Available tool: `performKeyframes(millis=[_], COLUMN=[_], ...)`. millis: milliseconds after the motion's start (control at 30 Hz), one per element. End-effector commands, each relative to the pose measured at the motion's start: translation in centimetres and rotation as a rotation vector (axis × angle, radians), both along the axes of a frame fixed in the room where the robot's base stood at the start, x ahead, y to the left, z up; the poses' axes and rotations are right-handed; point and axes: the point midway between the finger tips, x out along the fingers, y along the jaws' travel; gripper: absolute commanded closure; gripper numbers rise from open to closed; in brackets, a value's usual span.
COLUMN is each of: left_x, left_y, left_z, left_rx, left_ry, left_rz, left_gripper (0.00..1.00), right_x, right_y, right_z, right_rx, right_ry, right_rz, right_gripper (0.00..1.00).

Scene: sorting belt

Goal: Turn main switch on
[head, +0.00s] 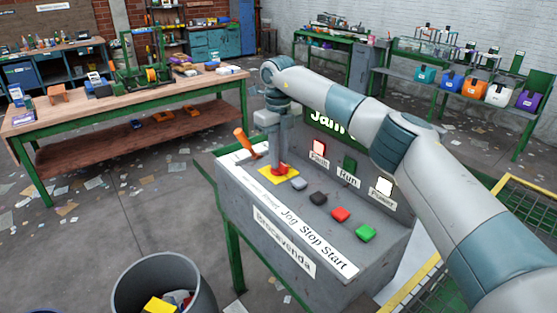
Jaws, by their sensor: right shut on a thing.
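The grey control console (230,190) stands in the middle of the head view. An orange lever (243,141), apparently the main switch, leans up and to the left at the console's left end. Beside it is a yellow plate (293,177) with a red knob (272,173) on it. My right gripper (279,169) points down and is shut on the red knob, just right of the orange lever and apart from it. The fingers hide most of the knob. My left gripper is not in view.
Right of the plate sit grey (299,184), black (318,198), red (341,215) and green (366,233) buttons. Fault (319,148), Run (350,165) and Power (384,187) lamps stand behind. A bin (130,296) is at front left; a workbench (60,122) stands behind.

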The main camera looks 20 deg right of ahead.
Motion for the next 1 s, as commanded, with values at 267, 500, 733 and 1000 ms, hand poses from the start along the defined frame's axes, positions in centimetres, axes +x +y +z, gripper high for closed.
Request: performKeyframes(millis=[267,500,733,1000], left_x=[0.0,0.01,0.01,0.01], left_y=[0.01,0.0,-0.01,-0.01], left_z=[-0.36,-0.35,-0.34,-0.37], left_rx=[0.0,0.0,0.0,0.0], left_ry=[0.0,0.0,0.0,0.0], left_rz=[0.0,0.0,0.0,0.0], left_gripper=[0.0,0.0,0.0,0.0], right_x=[0.12,0.14,0.14,0.06], right_y=[-0.07,-0.06,-0.06,-0.02], right_z=[0.29,0.33,0.32,0.15], right_rx=[0.0,0.001,0.001,0.0], right_ry=[-0.005,-0.006,-0.006,-0.003], right_rz=[-0.076,-0.084,-0.083,-0.081], right_gripper=[1.0,1.0,0.67,0.67])
